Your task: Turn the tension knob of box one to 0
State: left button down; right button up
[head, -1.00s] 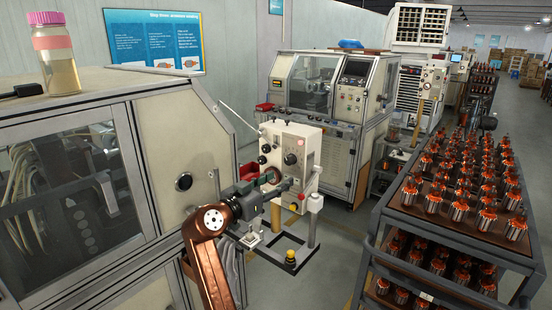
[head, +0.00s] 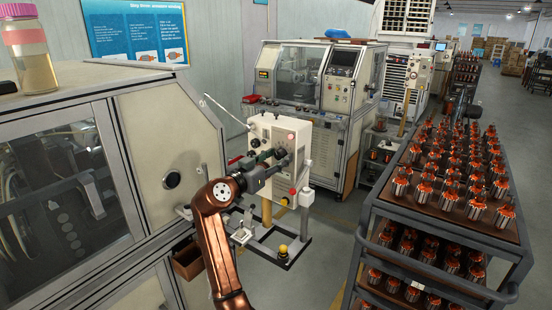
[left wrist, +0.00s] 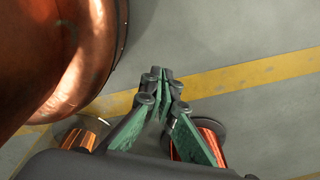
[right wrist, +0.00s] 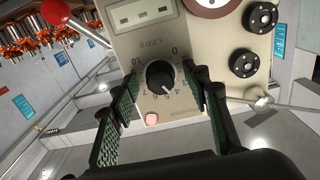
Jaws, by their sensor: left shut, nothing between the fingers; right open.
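The cream tension box (head: 262,128) stands on a post beside the machine. In the right wrist view its face (right wrist: 205,60) carries a round black tension knob (right wrist: 160,77) with a white pointer line. The dial appears upside down there; the pointer faces the low middle of the picture, around 4 or 5, away from the 0. My right gripper (right wrist: 160,95) is open, with a green-padded finger on either side of the knob; contact is unclear. In the head view this gripper (head: 283,157) covers part of the box face. My left gripper (left wrist: 162,76) is shut and empty above the floor.
Copper wire spools (left wrist: 208,140) lie below the left gripper. A rack of armatures (head: 440,225) stands at the right, with open floor between.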

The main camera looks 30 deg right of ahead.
jog(key=shift+c, duration=0.2)
jog(key=c, duration=1.1)
jog(key=shift+p, duration=0.3)
jog(key=shift+c, duration=0.3)
jog(key=n+p, duration=0.2)
jog(key=n, duration=0.1)
jog(key=shift+s+r+p, duration=0.1)
jog(key=shift+r+p, duration=0.1)
jog(key=shift+p, duration=0.1)
jog(key=n+p, duration=1.5)
jog(key=shift+r, duration=0.1)
jog(key=n+p, duration=0.2)
jog(key=p, duration=0.1)
jog(key=shift+n, duration=0.3)
pick_arm(q)
notch_tip(320, 180, up, 22)
jog(key=w, duration=0.2)
jog(key=shift+p, duration=0.35)
pick_arm(e)
jog(key=shift+n, duration=0.4)
pick_arm(q)
jog(key=shift+w, duration=0.1)
pick_arm(e)
jog(key=shift+f, duration=0.2)
